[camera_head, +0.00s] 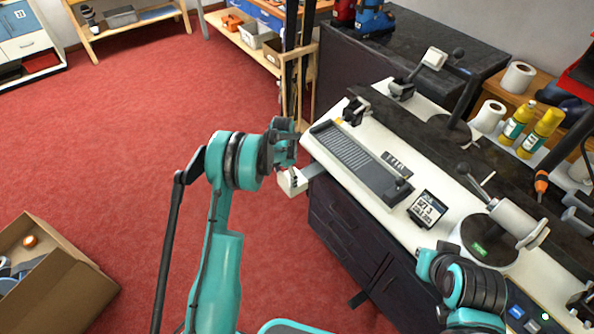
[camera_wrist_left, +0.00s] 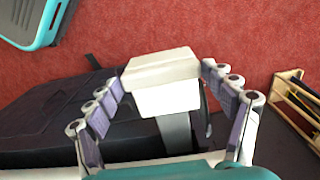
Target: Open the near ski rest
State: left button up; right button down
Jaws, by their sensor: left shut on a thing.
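The near ski rest (camera_head: 292,182) is a white block on a grey arm, low at the near left end of the white bench. In the left wrist view, its white block (camera_wrist_left: 163,82) lies between my fingers, with the grey arm (camera_wrist_left: 176,135) below it. My left gripper (camera_head: 287,158) is shut on this rest; its fingers stand on both sides of the block.
The bench top (camera_head: 365,212) carries a long grey tray (camera_head: 355,160), a small display (camera_head: 428,209) and clamps. Yellow bottles and paper rolls stand on the right. A cardboard box (camera_head: 75,285) is on the floor at lower left. The red floor between is clear.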

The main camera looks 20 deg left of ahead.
pick_arm(q)
jog(key=shift+s+a, duration=0.65)
jog(key=shift+s, duration=0.25)
jog(key=shift+s+a, duration=0.65)
jog(key=shift+s, duration=0.2)
jog(key=o, duration=1.6)
jog(key=shift+r, duration=0.1)
notch_tip(320, 180, up, 12)
